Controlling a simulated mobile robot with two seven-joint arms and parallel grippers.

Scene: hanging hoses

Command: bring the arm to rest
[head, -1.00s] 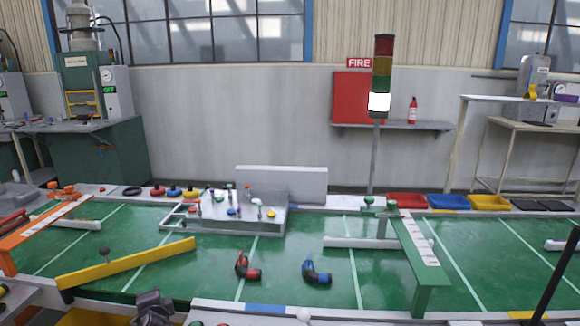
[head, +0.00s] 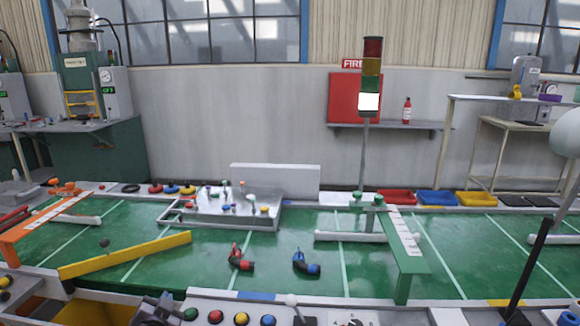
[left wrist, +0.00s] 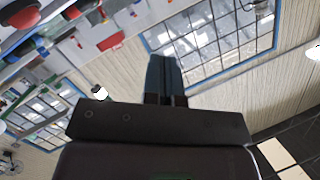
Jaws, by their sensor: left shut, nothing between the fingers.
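My left gripper (head: 155,308) is low in the head view, by the front edge of the bench, left of the middle. In the left wrist view its two dark fingers (left wrist: 165,80) are together with nothing between them. They point up toward the windows and the wall, clear of any object. My right gripper is not in view.
A yellow bar (head: 125,256) lies across the bench's left part. A green bracket (head: 405,250) stands at the right, and a clear-sided box (head: 235,207) at the back. Coloured buttons (head: 240,319) line the front edge. A dark post (head: 530,262) rises at the right.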

